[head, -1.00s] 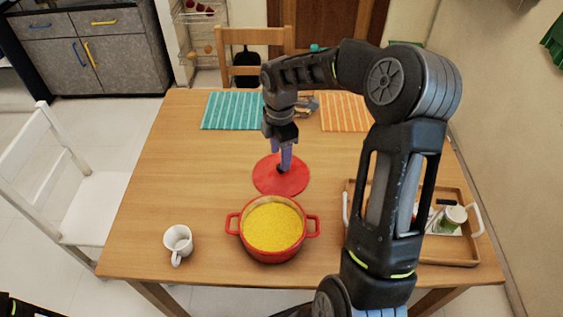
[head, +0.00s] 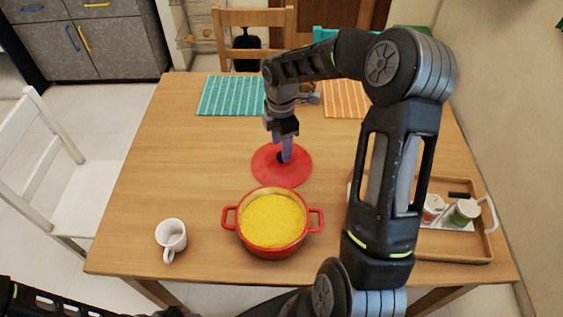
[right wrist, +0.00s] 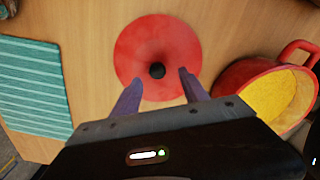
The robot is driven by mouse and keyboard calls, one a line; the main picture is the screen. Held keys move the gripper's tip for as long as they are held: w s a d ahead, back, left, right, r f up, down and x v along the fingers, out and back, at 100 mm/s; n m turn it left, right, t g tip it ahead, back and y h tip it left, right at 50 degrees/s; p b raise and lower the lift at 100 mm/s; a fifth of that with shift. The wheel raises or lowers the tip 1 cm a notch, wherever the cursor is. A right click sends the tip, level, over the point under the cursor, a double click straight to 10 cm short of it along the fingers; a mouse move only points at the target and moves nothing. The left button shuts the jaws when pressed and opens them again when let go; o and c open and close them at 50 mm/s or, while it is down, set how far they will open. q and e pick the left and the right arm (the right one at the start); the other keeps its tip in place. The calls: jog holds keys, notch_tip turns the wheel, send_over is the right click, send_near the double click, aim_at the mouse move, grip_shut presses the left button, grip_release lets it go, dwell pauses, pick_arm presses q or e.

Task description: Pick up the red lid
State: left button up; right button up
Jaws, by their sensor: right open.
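The red lid (head: 290,178) lies flat on the wooden table, just behind the red pot. It has a small black knob at its centre. The lid also shows in the right wrist view (right wrist: 140,42), with the knob (right wrist: 157,71) uncovered. My right gripper (head: 284,151) points down over the lid's middle. In the right wrist view its two fingers (right wrist: 161,84) are spread, with the knob just ahead of and between their tips. Nothing is held. My left arm shows at the bottom left, but its gripper is out of view.
The red pot (head: 272,247) with yellow contents stands in front of the lid. A white mug (head: 171,237) is at the left. A wooden tray (head: 455,248) with jars is at the right. Teal (head: 231,96) and orange (head: 346,99) placemats lie at the back.

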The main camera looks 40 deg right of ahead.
aim_at(268, 167)
jog(key=shift+f, duration=0.15)
notch_tip(268, 167, down, 5)
jog(key=shift+w+d+p, duration=0.15)
jog(key=shift+p, duration=0.4)
jog(key=shift+c, duration=0.5)
grip_shut()
dwell(0.3)
